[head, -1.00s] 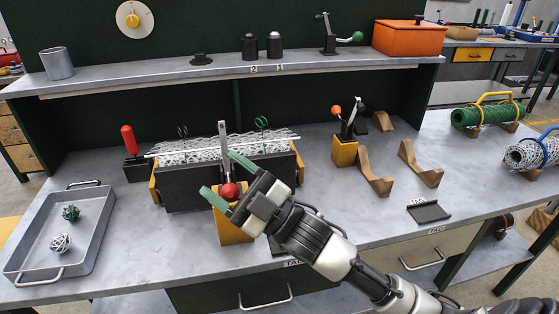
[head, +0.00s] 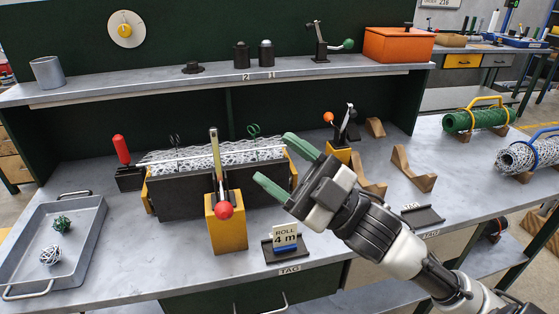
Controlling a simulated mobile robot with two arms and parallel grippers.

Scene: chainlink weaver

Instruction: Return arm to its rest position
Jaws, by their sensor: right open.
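My right gripper (head: 287,170) has green fingertips spread apart with nothing between them. It hangs in the air over the bench, right of the red-knobbed lever (head: 223,211) on its yellow block (head: 227,238), and is clear of it. The dark weaving fixture (head: 185,201) stands behind and to the left, with a length of white mesh (head: 208,157) and a rod along its top. My right arm comes in from the lower right and hides part of the bench and a wooden cradle. My left gripper is not in view.
A tag stand reading ROLL 4 m (head: 286,243) sits just below the gripper. A grey tray (head: 84,262) with two wire balls is at left. Wooden cradles (head: 414,171) and an orange-knobbed lever (head: 329,118) stand at right. Green (head: 476,119) and white mesh rolls (head: 528,154) lie far right.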

